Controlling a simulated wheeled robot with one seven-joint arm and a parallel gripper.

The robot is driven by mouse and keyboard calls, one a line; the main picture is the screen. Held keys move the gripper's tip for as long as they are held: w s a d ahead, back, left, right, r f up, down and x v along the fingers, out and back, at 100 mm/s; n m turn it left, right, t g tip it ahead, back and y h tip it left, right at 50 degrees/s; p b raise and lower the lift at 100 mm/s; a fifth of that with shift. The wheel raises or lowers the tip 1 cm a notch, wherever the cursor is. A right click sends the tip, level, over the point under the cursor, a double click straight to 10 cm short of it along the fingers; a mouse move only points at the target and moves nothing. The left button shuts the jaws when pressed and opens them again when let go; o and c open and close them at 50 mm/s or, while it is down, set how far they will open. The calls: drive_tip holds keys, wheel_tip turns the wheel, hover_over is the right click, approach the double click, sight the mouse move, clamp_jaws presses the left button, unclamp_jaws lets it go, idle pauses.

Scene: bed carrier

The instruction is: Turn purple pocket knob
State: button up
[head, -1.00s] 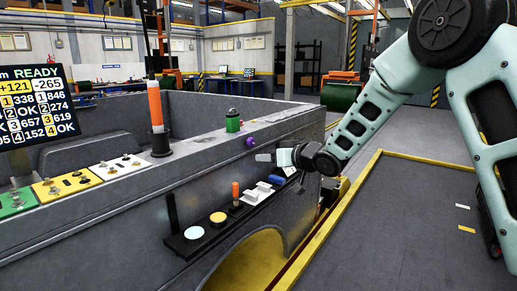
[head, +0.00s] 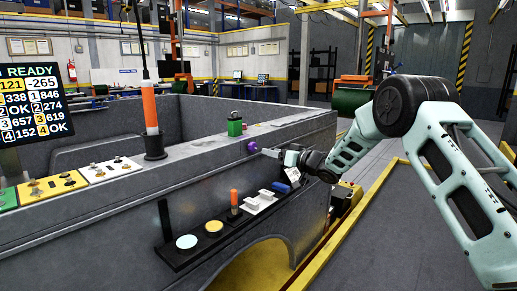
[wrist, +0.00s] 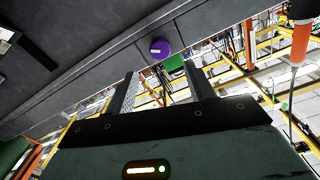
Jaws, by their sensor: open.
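The purple knob (head: 253,147) sits on the upper side of the grey bed wall, near its top edge. In the wrist view the purple knob (wrist: 160,49) shows beyond the fingertips, between the lines of the two fingers, with a small pale mark on its face. My gripper (head: 272,153) is just right of the knob in the head view, with a small gap between them. In the wrist view my gripper (wrist: 160,78) has its two fingers spread apart, with nothing between them.
A green block (head: 235,128) stands on the wall top close to the knob. Below, a black shelf (head: 188,256) carries coloured discs, an orange-handled tool (head: 234,201), white pieces and a blue piece (head: 282,187). An orange post (head: 150,108) stands left. A yellow-edged floor lies right.

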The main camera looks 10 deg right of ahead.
sight(254, 147)
drive_tip(key=x, duration=0.7)
drive_tip(key=shift+w+a, duration=0.2)
drive_tip(key=c, duration=1)
